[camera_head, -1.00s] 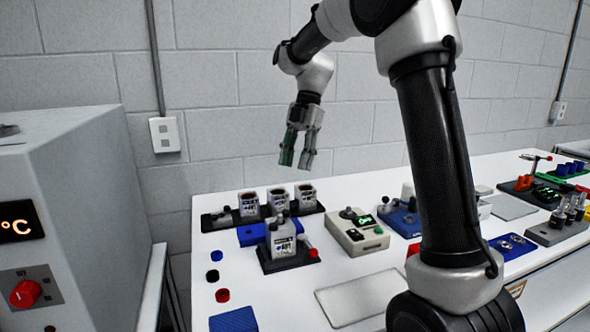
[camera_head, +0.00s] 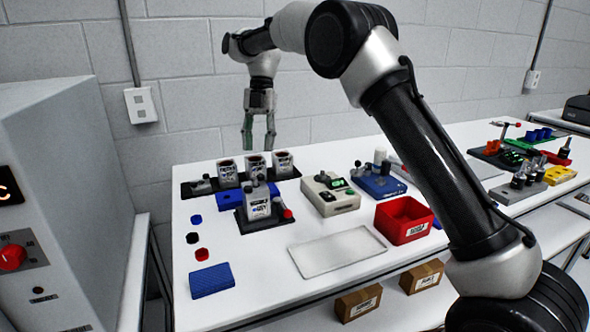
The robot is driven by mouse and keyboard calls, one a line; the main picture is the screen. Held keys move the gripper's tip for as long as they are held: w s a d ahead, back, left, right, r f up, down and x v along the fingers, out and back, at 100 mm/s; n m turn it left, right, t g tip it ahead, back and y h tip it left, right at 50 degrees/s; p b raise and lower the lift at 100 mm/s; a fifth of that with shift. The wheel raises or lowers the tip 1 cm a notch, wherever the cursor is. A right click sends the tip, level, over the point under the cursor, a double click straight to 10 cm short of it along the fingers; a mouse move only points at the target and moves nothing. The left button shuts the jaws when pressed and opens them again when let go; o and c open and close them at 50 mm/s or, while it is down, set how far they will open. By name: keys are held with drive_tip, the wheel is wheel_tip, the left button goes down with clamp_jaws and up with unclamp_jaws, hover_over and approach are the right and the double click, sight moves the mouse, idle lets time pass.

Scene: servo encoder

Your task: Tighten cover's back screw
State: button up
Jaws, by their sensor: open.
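My gripper (camera_head: 258,143) is open and empty, pointing down in the air above the back left of the table. It hangs just over the row of labelled canisters, apart from them. A labelled unit (camera_head: 258,205) stands in a dark fixture (camera_head: 266,222) with a red-tipped lever (camera_head: 287,213) at its right side, in front of a blue block (camera_head: 229,198). Several similar canisters (camera_head: 229,173) stand on a black rack (camera_head: 203,188) behind it. I cannot tell which part is the cover, and its back screw is too small to make out.
A beige device with a green display (camera_head: 331,194), a blue device (camera_head: 380,183) and a red bin (camera_head: 404,221) stand to the right. A pale flat tray (camera_head: 338,252) lies in front. Coloured caps (camera_head: 192,238) and a blue pad (camera_head: 212,281) lie at left.

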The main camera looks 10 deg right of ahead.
sight(261, 175)
drive_tip(key=x, duration=0.4)
drive_tip(key=d+x, duration=0.1)
drive_tip(key=x, duration=0.2)
drive_tip(key=shift+s, duration=0.3)
drive_tip(key=shift+r, duration=0.1)
clamp_jaws()
